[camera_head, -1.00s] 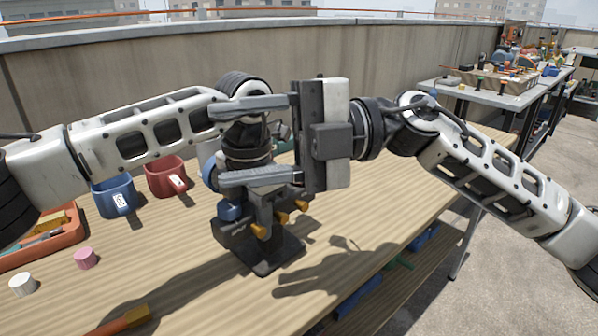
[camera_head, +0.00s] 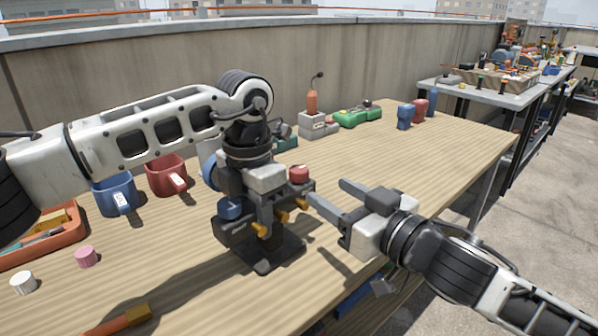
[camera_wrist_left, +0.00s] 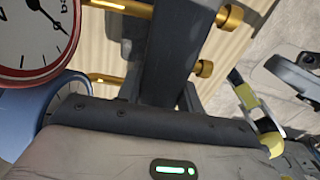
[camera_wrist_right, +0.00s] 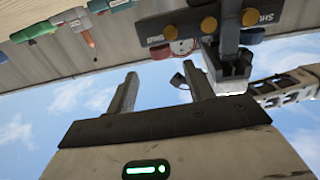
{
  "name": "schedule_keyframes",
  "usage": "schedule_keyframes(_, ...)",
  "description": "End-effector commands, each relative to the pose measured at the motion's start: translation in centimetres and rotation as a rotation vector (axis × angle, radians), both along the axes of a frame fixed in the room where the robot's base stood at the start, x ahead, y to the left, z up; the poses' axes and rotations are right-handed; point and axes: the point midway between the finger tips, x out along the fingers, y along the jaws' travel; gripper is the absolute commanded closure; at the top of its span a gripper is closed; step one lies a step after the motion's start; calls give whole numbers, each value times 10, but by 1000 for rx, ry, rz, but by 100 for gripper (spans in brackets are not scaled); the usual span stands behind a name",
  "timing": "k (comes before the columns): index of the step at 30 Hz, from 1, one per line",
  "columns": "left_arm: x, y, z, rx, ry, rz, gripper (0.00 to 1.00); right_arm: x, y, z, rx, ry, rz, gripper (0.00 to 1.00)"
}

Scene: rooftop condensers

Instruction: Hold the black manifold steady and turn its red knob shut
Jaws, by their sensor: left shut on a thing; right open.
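The black manifold (camera_head: 283,212) stands upright on its dark base on the bench, with brass fittings along its front. Its red knob (camera_head: 299,174) sits at its right end, and a blue knob (camera_head: 230,208) is at its left. My left gripper (camera_head: 265,180) is shut on the manifold from above and covers part of it. In the left wrist view the black body (camera_wrist_left: 175,50) and a red-rimmed gauge (camera_wrist_left: 35,38) show close up. My right gripper (camera_head: 329,193) is open and empty, just right of and in front of the red knob, apart from it.
Blue (camera_head: 116,195) and red (camera_head: 166,177) mugs stand left, near an orange tray (camera_head: 68,240). White and pink pegs and an orange-handled tool lie in front. A grey device (camera_head: 316,125), a green item (camera_head: 357,116) and small coloured objects stand behind. The bench's right side is mostly clear.

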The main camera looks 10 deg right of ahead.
Motion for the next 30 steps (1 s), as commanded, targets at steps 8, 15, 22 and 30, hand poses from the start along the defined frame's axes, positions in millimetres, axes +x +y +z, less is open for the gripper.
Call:
schedule_keyframes(8,0,-1,2,-3,-3,-1,100,50,30,2,0,-4,1,48)
schedule_keyframes(15,0,-1,2,-3,-3,-1,100,75,46,1,0,-4,2,48)
schedule_keyframes(22,0,-1,2,-3,-3,-1,100,81,50,1,-2,-3,2,48)
schedule_keyframes(30,0,-1,2,-3,-3,-1,100,80,49,1,-2,-3,2,81)
